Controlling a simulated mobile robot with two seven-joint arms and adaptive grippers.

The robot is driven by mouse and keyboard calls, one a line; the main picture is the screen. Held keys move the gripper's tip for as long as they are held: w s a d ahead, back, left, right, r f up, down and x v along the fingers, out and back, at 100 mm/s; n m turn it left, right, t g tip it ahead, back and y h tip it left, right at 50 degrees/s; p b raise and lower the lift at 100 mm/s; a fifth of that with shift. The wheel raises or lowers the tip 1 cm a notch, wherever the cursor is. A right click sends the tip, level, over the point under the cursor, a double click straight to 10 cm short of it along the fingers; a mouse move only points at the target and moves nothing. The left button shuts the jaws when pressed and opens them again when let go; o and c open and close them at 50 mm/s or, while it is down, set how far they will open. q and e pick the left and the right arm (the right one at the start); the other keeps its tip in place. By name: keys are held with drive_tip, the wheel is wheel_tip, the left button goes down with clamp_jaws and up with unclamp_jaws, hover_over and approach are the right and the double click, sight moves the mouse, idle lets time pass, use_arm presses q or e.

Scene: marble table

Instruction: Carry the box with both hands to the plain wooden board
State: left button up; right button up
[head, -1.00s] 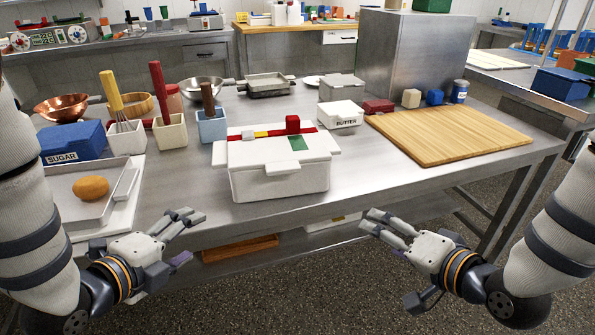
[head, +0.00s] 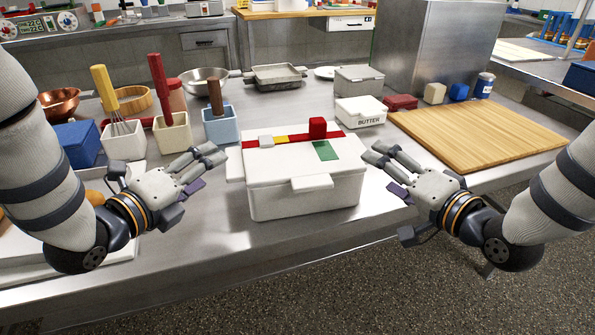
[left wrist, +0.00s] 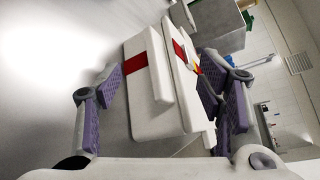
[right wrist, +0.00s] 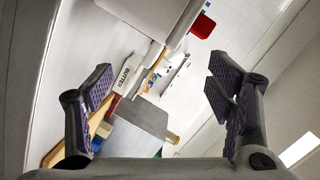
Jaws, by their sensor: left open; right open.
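The box (head: 305,195) is white, with side handles, a red stripe and small coloured blocks on its lid. It stands on the metal table in the middle of the head view. The plain wooden board (head: 480,138) lies to its right, bare. My left gripper (head: 212,160) is open beside the box's left handle, and the box (left wrist: 160,85) shows between its fingers in the left wrist view. My right gripper (head: 378,162) is open just right of the box. In the right wrist view, part of the box (right wrist: 150,15) is at the top. I cannot tell whether either gripper touches it.
A butter box (head: 361,111), a lidded grey container (head: 358,82) and small coloured blocks stand behind the box. Utensil holders (head: 172,132) and a blue sugar box (head: 78,145) stand to the left. A large metal cabinet (head: 425,50) stands behind the board.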

sight(234, 153)
use_arm(q)
drive_tip(key=x, duration=0.9)
drive_tip(key=shift+w+d+f, duration=0.1)
drive_tip(key=shift+w, duration=0.3)
use_arm(e)
drive_tip(key=x, duration=1)
use_arm(q)
drive_tip(key=shift+c, duration=0.2)
use_arm(e)
drive_tip(key=shift+c, duration=0.3)
